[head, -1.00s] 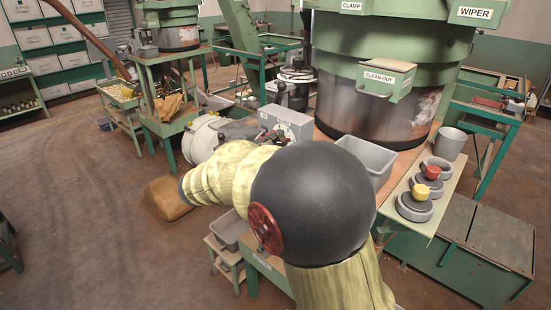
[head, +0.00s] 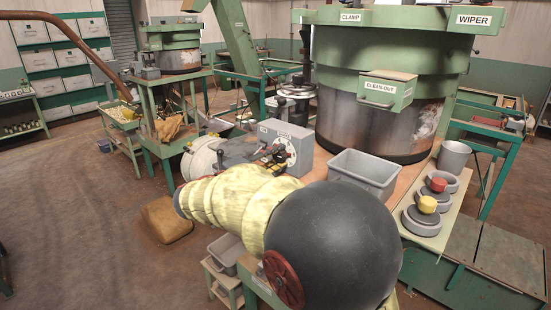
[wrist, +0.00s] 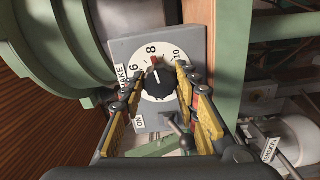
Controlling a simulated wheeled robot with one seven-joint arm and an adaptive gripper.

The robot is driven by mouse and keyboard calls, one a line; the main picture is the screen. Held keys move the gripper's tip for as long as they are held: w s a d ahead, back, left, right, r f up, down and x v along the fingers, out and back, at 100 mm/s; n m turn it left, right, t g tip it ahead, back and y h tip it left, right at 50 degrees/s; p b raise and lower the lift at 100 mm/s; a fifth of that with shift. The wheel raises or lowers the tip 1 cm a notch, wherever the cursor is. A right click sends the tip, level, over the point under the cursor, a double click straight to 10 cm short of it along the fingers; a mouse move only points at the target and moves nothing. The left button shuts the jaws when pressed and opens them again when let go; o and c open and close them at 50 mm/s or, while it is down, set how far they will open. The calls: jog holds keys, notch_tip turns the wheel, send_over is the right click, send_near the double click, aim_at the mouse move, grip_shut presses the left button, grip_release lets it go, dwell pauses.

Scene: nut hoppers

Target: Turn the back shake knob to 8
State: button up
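The shake knob (wrist: 157,86) is black and sits on a white dial with numbers, on a grey control box (wrist: 120,46) marked SHAKE. A red mark on the dial side of the knob stands by the 8, between 6 and 10. My gripper (wrist: 156,80) is open, its yellow-and-black fingers spread on either side of the knob. Gaps show between fingers and knob; I cannot tell how near in depth they are. In the head view the control box (head: 306,151) stands on the bench, with my gripper (head: 272,156) in front of its dial, partly covering it.
A large green hopper bowl (head: 385,45) stands right behind the box. A grey bin (head: 364,172) is to the box's right. A small black lever (wrist: 178,125) stands below the dial. Grey pots with red and yellow knobs (head: 428,204) stand on a side shelf.

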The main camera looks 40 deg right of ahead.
jog(key=o, duration=0.4)
jog(key=a, duration=0.8)
jog(key=s+a, duration=0.1)
jog(key=a, duration=0.3)
jog(key=shift+f, duration=0.1)
dwell(0.4)
